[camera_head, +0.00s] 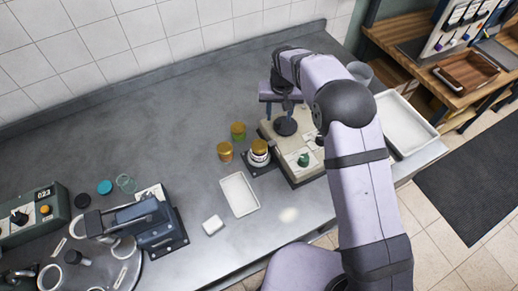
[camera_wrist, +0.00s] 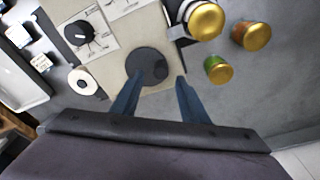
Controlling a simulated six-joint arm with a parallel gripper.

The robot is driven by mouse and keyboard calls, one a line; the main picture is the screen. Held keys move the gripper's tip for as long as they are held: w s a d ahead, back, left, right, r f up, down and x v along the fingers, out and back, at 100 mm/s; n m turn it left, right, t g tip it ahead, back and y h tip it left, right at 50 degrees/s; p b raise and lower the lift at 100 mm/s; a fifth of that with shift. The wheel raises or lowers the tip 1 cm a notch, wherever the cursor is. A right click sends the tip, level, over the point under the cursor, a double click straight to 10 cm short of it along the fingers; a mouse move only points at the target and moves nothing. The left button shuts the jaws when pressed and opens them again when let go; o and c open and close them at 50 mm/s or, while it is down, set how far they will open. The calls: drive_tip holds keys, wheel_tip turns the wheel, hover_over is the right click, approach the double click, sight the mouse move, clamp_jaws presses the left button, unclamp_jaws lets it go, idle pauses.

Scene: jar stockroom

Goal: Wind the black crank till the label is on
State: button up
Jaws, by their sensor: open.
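The beige labelling machine (camera_head: 313,174) stands on the grey bench, right of centre. A round black disc (camera_head: 285,126) on its top appears to be the crank; it also shows in the wrist view (camera_wrist: 148,63). I cannot make out its handle. My gripper (camera_head: 284,103) is open over the disc. In the wrist view its fingertips (camera_wrist: 160,78) are spread at the disc's near edge, the left one overlapping it; contact cannot be told. A gold-lidded jar (camera_head: 259,147) with a whitish band sits at the machine's left; its lid also shows in the wrist view (camera_wrist: 206,20).
A green jar (camera_head: 238,131) and an orange jar (camera_head: 225,152) stand left of the machine. A white tray (camera_head: 239,194) lies in front. Another machine (camera_head: 158,226) stands left. The bench's back middle is clear.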

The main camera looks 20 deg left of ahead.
drive_tip(key=shift+r+p, duration=1.35)
drive_tip(key=shift+r, duration=1.05)
drive_tip(key=s+d+r+m+g+b, duration=0.1)
drive_tip(key=s+d+b, duration=0.1)
drive_tip(key=s+d, duration=0.5)
drive_tip(key=s+d+r+m+b, duration=0.1)
drive_tip(key=s+d+b, duration=0.15)
drive_tip(key=d, duration=0.85)
drive_tip(key=s+d+f+b, duration=0.1)
drive_tip(key=s+d+f, duration=0.1)
drive_tip(key=s+d, duration=0.3)
drive_tip(key=s+d+f+m+b, duration=0.1)
drive_tip(key=s+d, duration=0.4)
drive_tip(key=s, duration=0.8)
drive_tip(key=shift+s+f+g, duration=0.2)
drive_tip(key=shift+f+g, duration=0.2)
drive_tip(key=shift+f, duration=0.1)
